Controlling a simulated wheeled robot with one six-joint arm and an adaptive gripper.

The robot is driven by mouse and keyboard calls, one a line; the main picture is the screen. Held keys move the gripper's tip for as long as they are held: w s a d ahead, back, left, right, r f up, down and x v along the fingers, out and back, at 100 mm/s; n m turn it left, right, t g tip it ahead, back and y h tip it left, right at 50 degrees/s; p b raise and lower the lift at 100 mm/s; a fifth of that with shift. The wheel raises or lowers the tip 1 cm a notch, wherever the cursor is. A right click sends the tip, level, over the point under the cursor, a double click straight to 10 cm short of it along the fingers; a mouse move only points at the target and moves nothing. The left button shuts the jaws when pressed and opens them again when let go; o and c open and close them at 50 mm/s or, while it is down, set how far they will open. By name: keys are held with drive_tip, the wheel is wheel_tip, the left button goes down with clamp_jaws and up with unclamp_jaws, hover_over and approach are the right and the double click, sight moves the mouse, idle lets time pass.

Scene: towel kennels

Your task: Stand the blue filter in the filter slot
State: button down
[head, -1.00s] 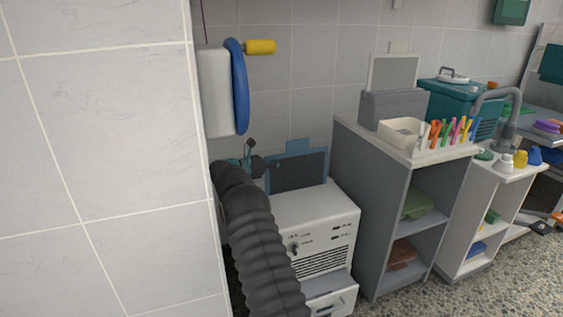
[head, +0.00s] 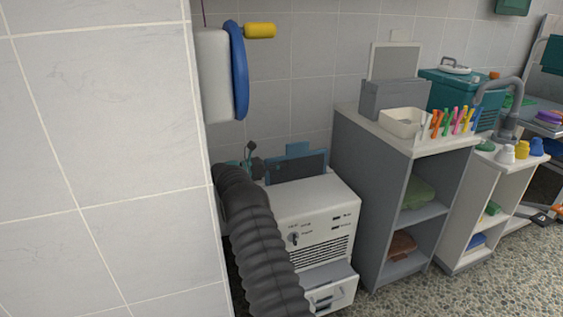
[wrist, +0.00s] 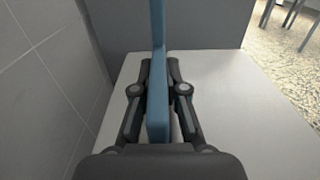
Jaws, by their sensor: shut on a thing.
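The blue filter (head: 297,168), a dark panel in a blue frame with a top tab, stands upright over the white machine (head: 318,200). Its lower part is hidden at the machine's top and looks partly sunk into it. The filter slot itself does not show clearly. My gripper (head: 256,164) is at the filter's left edge, partly behind the ribbed hose. In the wrist view my gripper (wrist: 159,72) is shut on the filter, seen edge-on as a blue strip (wrist: 158,30) between the fingers above the white top.
A thick black ribbed hose (head: 255,235) runs in front of the machine. A tiled wall (head: 100,150) fills the left. A grey cabinet (head: 370,190) stands close right, with a grey box (head: 390,98) holding a grey-framed panel. A blue disc (head: 239,70) hangs above.

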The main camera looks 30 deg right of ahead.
sight(282, 171)
drive_tip(key=shift+f+b, duration=0.55)
drive_tip(key=shift+f, duration=1.15)
